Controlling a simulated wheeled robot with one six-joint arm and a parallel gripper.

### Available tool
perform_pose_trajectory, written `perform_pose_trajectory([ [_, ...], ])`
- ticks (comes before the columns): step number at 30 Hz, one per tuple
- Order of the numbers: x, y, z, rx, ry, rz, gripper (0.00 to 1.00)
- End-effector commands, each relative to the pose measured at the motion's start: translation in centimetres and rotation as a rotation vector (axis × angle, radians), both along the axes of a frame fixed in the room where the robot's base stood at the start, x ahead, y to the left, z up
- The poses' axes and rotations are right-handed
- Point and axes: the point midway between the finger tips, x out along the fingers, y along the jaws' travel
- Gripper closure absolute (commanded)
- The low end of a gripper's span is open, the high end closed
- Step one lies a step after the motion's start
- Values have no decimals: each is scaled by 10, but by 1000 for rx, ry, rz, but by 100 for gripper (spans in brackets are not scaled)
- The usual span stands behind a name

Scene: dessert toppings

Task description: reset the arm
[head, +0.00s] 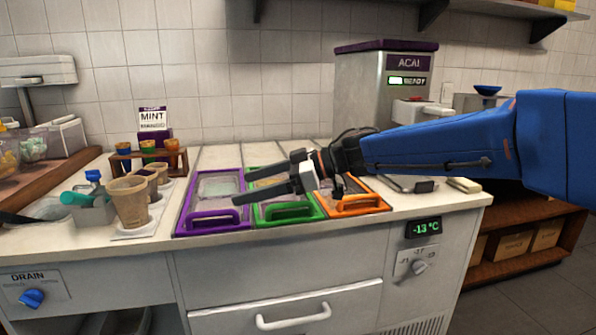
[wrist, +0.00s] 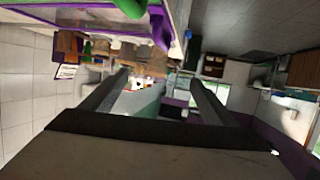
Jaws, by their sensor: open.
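My gripper (head: 262,188) is at the end of my blue arm, which reaches in from the right over the counter. Its two dark fingers point left, above the purple-framed and green-framed bins. The fingers are apart with nothing between them. The wrist view also shows the two fingers of my gripper (wrist: 160,85) spread and empty, with the room behind them on its side.
The purple bin (head: 212,218), green bin (head: 288,213) and orange bin (head: 357,204) are set in the counter. Paper cups (head: 129,201) stand at left near a wooden holder (head: 148,161). The acai machine (head: 382,96) stands behind. A shelf (head: 480,6) hangs above.

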Motion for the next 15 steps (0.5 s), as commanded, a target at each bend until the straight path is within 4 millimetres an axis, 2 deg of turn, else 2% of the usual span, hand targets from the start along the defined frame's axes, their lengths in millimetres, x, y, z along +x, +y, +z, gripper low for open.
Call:
perform_pose_trajectory([
  [8, 24, -20, 21, 61, -90, -167, 20],
  [11, 36, -33, 31, 85, -130, -253, 20],
  [15, 54, -62, 46, 113, -191, -409, 20],
])
